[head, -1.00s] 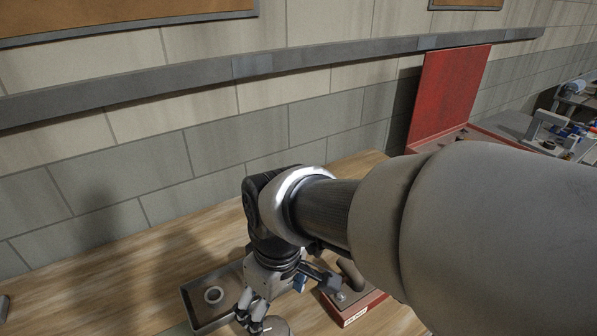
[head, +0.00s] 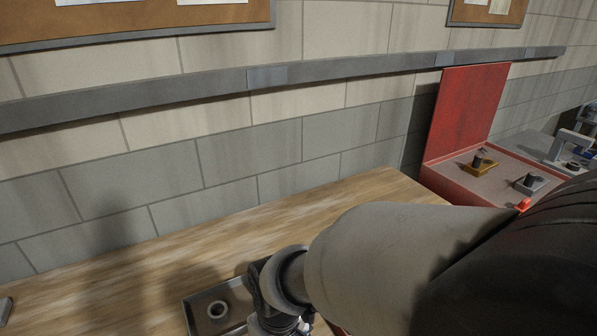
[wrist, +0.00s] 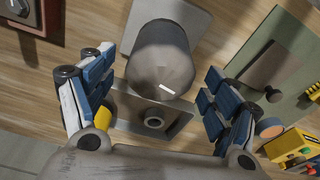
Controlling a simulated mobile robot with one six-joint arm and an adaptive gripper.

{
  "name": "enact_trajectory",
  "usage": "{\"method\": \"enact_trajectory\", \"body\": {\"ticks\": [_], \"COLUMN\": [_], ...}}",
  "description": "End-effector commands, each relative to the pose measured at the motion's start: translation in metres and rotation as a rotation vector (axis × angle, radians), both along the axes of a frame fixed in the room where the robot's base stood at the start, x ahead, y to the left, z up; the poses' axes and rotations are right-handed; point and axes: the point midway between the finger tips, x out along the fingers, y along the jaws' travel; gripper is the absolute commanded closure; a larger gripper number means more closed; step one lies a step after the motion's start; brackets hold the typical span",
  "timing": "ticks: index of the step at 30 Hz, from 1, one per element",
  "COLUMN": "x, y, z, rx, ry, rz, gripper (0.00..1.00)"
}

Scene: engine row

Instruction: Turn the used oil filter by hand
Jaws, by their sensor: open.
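In the wrist view a dark grey cylinder, which looks like the used oil filter (wrist: 162,62), stands between the spread fingers of my gripper (wrist: 151,76). The blue-padded fingers are open, one on each side, with visible gaps to the cylinder. A grey metal plate (wrist: 197,22) shows behind the cylinder. In the head view my forearm hides the filter and the fingers; only part of my wrist shows at the bottom edge.
An open red case (head: 468,120) stands at right. The wrist view shows a dark red box (wrist: 58,22), a green mat (wrist: 290,45) and a yellow item (wrist: 290,146).

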Motion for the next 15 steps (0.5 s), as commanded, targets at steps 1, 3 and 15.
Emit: {"method": "enact_trajectory", "body": {"ticks": [1, 3, 15], "x": [0.0, 0.001, 0.005], "y": [0.001, 0.002, 0.004], "z": [-0.013, -0.023, -0.044], "rx": [-0.002, -0.002, 0.0], "ry": [0.004, 0.004, 0.0], "rz": [0.0, 0.0, 0.001], "gripper": [0.19, 0.19, 0.19]}}
